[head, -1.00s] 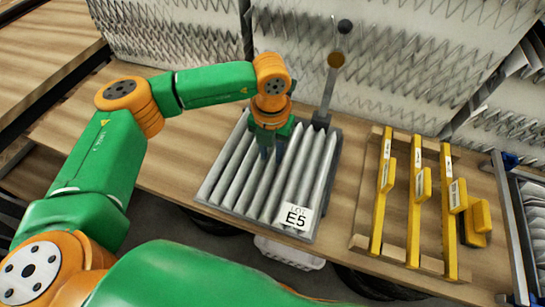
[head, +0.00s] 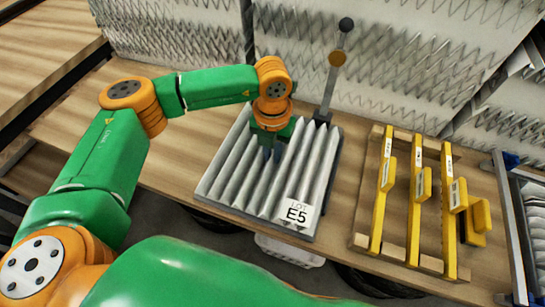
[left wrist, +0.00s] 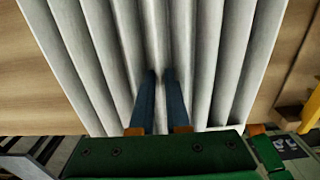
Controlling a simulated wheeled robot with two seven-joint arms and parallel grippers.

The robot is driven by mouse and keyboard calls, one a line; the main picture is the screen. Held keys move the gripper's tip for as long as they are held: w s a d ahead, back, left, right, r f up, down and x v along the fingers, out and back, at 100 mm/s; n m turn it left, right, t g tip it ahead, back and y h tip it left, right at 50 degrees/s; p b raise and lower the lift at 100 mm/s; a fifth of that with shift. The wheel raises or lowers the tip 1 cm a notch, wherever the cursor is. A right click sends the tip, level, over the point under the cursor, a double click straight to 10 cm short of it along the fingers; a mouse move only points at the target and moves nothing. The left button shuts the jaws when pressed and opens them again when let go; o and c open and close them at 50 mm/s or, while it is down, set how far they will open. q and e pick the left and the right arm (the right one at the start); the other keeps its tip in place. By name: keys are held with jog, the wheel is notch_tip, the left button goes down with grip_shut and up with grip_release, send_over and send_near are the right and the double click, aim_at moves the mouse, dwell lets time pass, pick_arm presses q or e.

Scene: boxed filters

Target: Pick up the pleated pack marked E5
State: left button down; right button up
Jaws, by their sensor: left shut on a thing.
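The grey pleated pack (head: 235,178) has a white label reading "LOT E5" (head: 298,213) on its near right corner. It is at the middle of the wooden bench, tilted slightly or just raised; I cannot tell its exact clearance. My left gripper (head: 270,150) is over the pack's middle, shut on one of its pleats. In the left wrist view the two dark fingers (left wrist: 160,78) reach down between the pleats of the pack (left wrist: 95,50), one on each side of a ridge. The fingertips are partly hidden among the pleats. My right gripper is out of view.
A yellow-barred wooden rack (head: 417,205) stands to the right of the pack. A post with a dark ball top (head: 335,70) rises just behind the pack. Pleated white panels (head: 400,60) line the back. A white tray (head: 290,250) is below the bench's front edge.

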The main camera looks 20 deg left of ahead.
pick_arm(q)
jog(key=shift+d+r+b, duration=0.1)
jog(key=shift+r+b, duration=0.55)
jog(key=shift+b, duration=0.05)
jog(key=s+d+r, duration=0.1)
jog(key=s+d+r+b, duration=0.1)
jog(key=r, duration=0.2)
jog(key=shift+s+d+r+b, duration=0.35)
jog(key=shift+s+d, duration=0.05)
jog(key=s+d+r+b, duration=0.3)
jog(key=s+d+r, duration=0.2)
jog(key=s+d, duration=0.2)
jog(key=shift+r, duration=0.3)
